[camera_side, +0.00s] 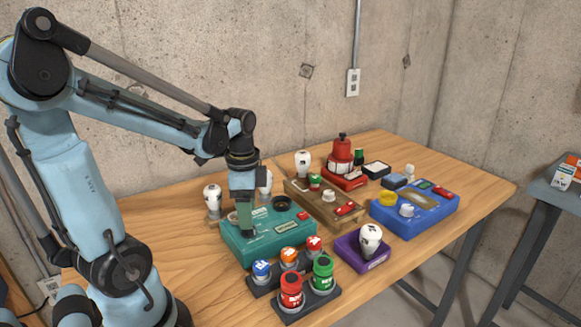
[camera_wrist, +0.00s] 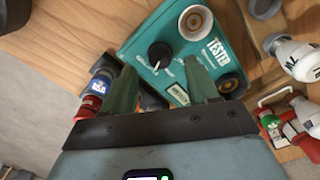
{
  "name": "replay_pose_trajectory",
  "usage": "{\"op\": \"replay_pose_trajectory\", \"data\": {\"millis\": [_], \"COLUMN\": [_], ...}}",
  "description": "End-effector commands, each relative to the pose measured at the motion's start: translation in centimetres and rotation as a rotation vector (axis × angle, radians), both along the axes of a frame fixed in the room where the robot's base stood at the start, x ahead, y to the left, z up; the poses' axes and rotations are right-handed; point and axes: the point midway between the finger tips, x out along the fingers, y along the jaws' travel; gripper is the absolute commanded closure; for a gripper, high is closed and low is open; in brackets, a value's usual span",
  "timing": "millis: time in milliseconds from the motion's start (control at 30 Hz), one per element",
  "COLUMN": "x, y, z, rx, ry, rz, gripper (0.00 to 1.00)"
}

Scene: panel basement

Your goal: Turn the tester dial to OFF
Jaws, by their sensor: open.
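The tester is a teal box (camera_side: 268,243) on the wooden table in the side view. In the wrist view its face (camera_wrist: 145,35) carries the word TESTER. Its dial is a black knob (camera_wrist: 160,53) with a small pale mark at its lower edge; the marks around it are too small to read. My gripper (camera_side: 245,230) points down over the left part of the tester, hiding the dial in the side view. In the wrist view my gripper (camera_wrist: 161,72) is open and empty, its fingertips either side of the dial's near side. I cannot tell whether they touch it.
The tester also has a pale round socket (camera_wrist: 195,22) and a dark one (camera_wrist: 230,85). A dark rack (camera_side: 265,284) of coloured pieces stands in front. A wooden tray (camera_side: 326,205), purple box (camera_side: 352,254) and blue box (camera_side: 425,216) stand to the right.

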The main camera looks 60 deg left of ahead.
Motion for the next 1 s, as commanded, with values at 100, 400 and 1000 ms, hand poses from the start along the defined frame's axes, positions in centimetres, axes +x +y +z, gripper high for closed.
{"op": "replay_pose_trajectory", "data": {"millis": [100,400,1000], "x": [0.0,0.0,0.0], "y": [0.0,0.0,0.0], "z": [-1.4,-3.4,-3.7], "rx": [0.000,0.000,0.000], "ry": [0.000,0.000,0.000], "rz": [0.000,0.000,0.000], "gripper": [0.41,0.41,0.78]}}
